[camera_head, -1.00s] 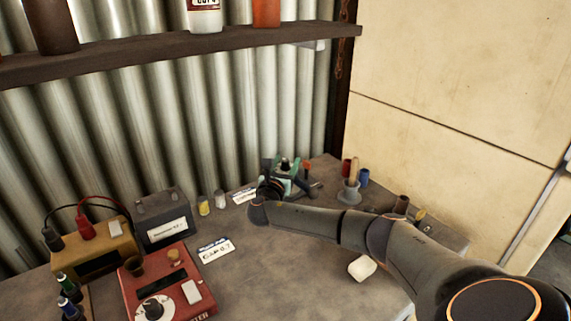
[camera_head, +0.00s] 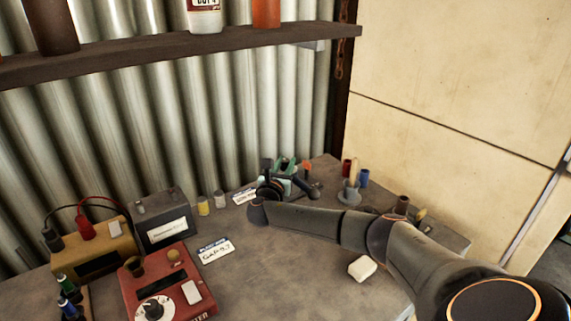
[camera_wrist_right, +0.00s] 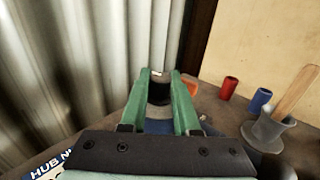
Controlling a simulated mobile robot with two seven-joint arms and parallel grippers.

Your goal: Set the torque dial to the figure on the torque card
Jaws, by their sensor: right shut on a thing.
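My right gripper (camera_head: 285,170) is at the back of the bench, with green fingers partly hidden behind my dark wrist. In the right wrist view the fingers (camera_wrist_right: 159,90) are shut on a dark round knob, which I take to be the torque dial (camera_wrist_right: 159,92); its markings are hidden. Something blue shows below it. A card with a blue header (camera_head: 243,196) lies just left of the gripper. In the wrist view this card (camera_wrist_right: 48,165) shows "HUB N" and its figure cannot be read. My left gripper is not in view.
A red meter (camera_head: 165,285) with its own dial, a yellow box (camera_head: 95,257), a grey box (camera_head: 163,220) and a "GAP" card (camera_head: 214,251) are at left. A grey mortar-like cup (camera_head: 348,195), red and blue cups and a white block (camera_head: 362,268) are at right. A shelf (camera_head: 180,50) hangs above.

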